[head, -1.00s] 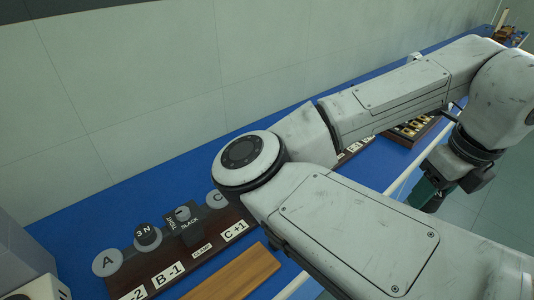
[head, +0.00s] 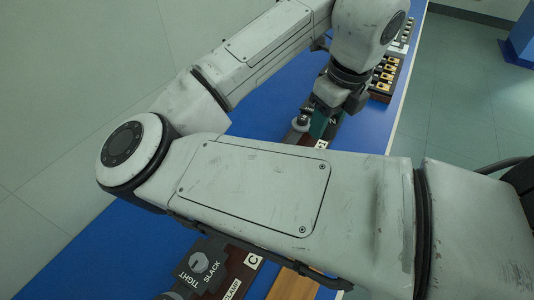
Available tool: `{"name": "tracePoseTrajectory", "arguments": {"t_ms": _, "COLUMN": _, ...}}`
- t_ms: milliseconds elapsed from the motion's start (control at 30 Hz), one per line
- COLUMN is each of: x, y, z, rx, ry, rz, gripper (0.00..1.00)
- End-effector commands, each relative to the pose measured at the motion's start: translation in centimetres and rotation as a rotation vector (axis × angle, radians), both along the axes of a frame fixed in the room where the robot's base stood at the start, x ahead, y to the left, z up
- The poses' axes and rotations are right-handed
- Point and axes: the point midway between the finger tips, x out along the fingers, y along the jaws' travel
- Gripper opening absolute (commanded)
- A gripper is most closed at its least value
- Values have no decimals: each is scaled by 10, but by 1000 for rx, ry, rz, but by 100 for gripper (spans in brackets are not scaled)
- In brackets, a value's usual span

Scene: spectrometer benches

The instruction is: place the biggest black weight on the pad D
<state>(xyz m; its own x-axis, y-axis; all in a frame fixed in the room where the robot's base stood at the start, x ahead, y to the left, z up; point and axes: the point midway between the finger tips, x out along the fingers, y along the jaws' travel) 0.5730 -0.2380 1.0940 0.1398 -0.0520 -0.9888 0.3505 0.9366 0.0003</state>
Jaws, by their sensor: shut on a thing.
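My gripper (head: 322,124), with its teal fingers, is low over a dark board (head: 346,132) beyond my forearm in the head view. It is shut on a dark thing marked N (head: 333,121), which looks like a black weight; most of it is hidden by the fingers. A grey round piece (head: 296,131) is just left of the fingers. I cannot read which pad it is, and I cannot tell whether the held weight touches the board. Pad D is not identifiable here.
A case with several yellowish slots (head: 384,75) is beyond the gripper on the blue bench (head: 375,125).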

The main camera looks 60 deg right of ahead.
Motion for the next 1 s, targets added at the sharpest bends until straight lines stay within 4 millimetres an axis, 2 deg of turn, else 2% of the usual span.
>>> {"name": "tracePoseTrajectory", "arguments": {"t_ms": 233, "x": 51, "y": 25, "z": -23, "rx": 0, "ry": 1, "rz": 10, "gripper": 0}}
{"name": "tracePoseTrajectory", "arguments": {"t_ms": 433, "x": 75, "y": 37, "z": -57, "rx": 0, "ry": 3, "rz": 6, "gripper": 0}}
{"name": "tracePoseTrajectory", "arguments": {"t_ms": 833, "x": 95, "y": 46, "z": -84, "rx": -1, "ry": 1, "rz": 3, "gripper": 0}}
{"name": "tracePoseTrajectory", "arguments": {"t_ms": 1000, "x": 95, "y": 46, "z": -108, "rx": -1, "ry": 3, "rz": 2, "gripper": 0}}
